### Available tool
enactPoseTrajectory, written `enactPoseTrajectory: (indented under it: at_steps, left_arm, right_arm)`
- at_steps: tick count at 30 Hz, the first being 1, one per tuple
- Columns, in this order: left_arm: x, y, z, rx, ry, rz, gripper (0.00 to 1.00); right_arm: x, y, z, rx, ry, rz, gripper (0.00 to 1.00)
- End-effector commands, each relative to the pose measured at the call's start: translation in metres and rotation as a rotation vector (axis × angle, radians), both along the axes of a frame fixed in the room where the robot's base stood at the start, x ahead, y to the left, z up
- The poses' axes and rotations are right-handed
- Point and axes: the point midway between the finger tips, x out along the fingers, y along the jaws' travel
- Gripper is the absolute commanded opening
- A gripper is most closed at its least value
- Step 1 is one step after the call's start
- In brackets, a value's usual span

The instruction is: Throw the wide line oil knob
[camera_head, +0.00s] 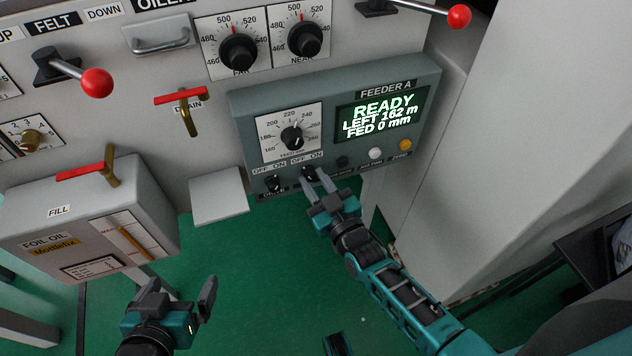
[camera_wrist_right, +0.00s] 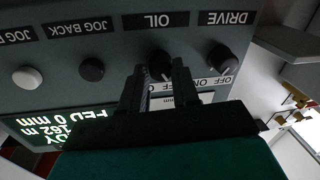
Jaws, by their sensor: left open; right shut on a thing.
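Which way the knob is turned is hard to tell. My left gripper (camera_head: 182,286) is open and empty, low in front of the foil oil box.
The drive knob (camera_wrist_right: 222,60) is right beside the oil knob; a black jog button (camera_wrist_right: 92,69) lies on its other side. The feeder display (camera_head: 383,114) reads READY. The foil oil box (camera_head: 90,220) with its red-handled fill valve stands at left. Red-ball levers stick out above.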

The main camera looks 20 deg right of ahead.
Motion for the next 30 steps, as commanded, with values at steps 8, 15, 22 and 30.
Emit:
enactPoseTrajectory:
  at_steps: [8, 15, 22, 30]
  left_arm:
    - [0.000, 0.000, -0.001, 0.000, 0.000, 0.000, 1.00]
    - [0.000, 0.000, -0.004, 0.000, 0.000, 0.000, 1.00]
    - [0.000, 0.001, -0.008, 0.003, 0.000, -0.001, 1.00]
    - [0.000, 0.002, -0.015, 0.008, 0.000, -0.004, 1.00]
  right_arm:
    - [0.000, 0.000, -0.001, 0.050, 0.002, 0.000, 0.00]
    - [0.000, 0.000, -0.002, 0.200, 0.007, 0.002, 0.00]
    - [0.000, 0.000, -0.003, 0.412, 0.014, 0.002, 0.00]
    - [0.000, 0.000, -0.005, 0.667, 0.024, 0.001, 0.00]
